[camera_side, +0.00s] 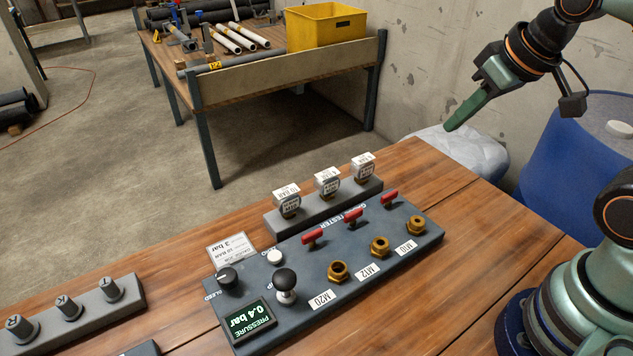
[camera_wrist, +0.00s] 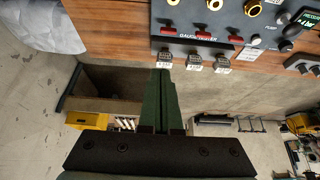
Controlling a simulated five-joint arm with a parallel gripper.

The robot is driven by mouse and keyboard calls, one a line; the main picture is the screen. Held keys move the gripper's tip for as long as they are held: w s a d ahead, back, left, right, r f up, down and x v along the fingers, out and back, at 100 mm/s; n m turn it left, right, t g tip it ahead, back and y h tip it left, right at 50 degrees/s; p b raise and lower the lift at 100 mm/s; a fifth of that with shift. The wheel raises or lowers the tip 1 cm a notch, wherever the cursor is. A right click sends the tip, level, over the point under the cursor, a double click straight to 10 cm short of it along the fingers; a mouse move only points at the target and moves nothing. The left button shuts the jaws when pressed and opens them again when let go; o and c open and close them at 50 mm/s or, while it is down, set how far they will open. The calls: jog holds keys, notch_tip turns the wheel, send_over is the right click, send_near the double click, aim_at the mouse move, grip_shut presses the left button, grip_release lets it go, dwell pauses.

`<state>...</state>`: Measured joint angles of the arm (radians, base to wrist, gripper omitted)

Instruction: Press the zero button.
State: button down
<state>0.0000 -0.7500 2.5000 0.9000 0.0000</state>
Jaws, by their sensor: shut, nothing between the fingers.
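The gauge tester (camera_side: 330,262) is a dark grey panel on the wooden bench. The zero button is the small white round button (camera_side: 275,257) near its left end, between the black bleed knob (camera_side: 228,278) and the red levers. In the wrist view a small white button (camera_wrist: 255,40) shows at the right. The pressure display (camera_side: 248,318) reads 0.4 bar. My gripper (camera_side: 452,126) is shut and empty, high in the air beyond the tester's right end, well away from the button. Its green fingers (camera_wrist: 161,75) show together in the wrist view.
The black ball-topped pump handle (camera_side: 286,284) stands just in front of the button. Three gauges (camera_side: 327,184) stand on a block behind the tester, and red levers (camera_side: 353,217) rise from it. A blue barrel (camera_side: 575,160) stands at right. The air above the tester is clear.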

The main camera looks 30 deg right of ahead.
dwell(0.5)
jog(key=m+t+y, duration=0.2)
jog(key=y, duration=0.4)
send_over(280, 259)
notch_tip(280, 259, down, 10)
jog(key=shift+f, duration=0.25)
jog(key=shift+f, duration=4.4)
jog(key=shift+f, duration=0.1)
jog(key=shift+f, duration=0.3)
